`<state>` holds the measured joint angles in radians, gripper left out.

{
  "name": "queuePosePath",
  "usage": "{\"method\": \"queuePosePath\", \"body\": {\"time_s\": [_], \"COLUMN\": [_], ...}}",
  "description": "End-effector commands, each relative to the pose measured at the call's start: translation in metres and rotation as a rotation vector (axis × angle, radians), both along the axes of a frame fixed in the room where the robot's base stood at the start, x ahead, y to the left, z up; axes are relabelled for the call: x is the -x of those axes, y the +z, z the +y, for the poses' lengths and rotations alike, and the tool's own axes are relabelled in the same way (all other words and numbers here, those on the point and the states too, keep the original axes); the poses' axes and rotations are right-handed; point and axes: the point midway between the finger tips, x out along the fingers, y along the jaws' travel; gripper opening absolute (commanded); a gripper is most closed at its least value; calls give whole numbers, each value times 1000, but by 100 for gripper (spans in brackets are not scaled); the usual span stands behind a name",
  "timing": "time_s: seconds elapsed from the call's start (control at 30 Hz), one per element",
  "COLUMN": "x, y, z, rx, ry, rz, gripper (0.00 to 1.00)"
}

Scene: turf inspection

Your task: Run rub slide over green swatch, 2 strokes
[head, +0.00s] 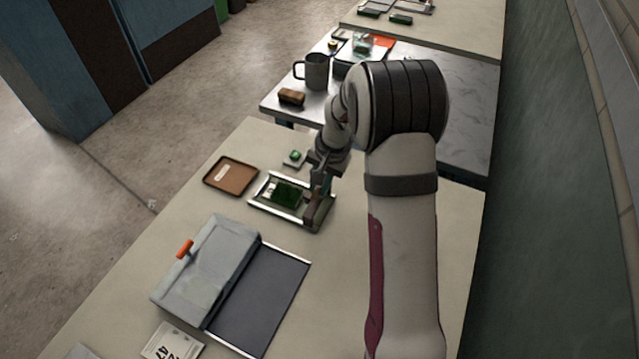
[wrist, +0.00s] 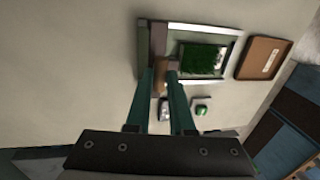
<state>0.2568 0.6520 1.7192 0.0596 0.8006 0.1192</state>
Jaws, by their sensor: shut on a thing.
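The green swatch (head: 287,194) lies flat in a metal-edged tray (head: 262,206), toward its left part; it also shows in the wrist view (wrist: 203,59). The rub slide, a brown bar (head: 312,212), stands at the tray's right end, beside the swatch and not over it. My gripper (head: 319,187) is above that end. In the wrist view its two teal fingers (wrist: 160,76) are shut on the brown slide (wrist: 161,63). The fingers partly hide the slide, and I cannot tell whether its underside touches the tray.
A brown tray (head: 231,175) with a pale label lies left of the metal-edged tray. A small white pad with a green piece (head: 294,157) lies behind it. A grey case (head: 209,268) with an orange handle and a dark mat (head: 262,300) are in front. A mug (head: 316,72) stands farther back.

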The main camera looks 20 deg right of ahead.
Motion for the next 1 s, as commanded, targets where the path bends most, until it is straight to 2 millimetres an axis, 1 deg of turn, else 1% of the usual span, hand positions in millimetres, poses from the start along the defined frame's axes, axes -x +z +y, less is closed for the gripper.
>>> {"method": "queuePosePath", "body": {"time_s": [0.17,0.27,0.37,0.5,0.6,0.7,0.8,1.0], "x": [0,-5,-20,-49,-67,-80,-87,-90], "y": [1,1,0,0,1,1,1,2], "z": [0,5,19,48,65,78,85,89], "rx": [-1,0,-1,1,1,0,1,-1], "ry": [-1,1,4,5,5,2,1,1], "rz": [-1,-2,-2,-4,-3,-5,-4,-8], "gripper": [0,0,0,0,0,0,0,0]}}
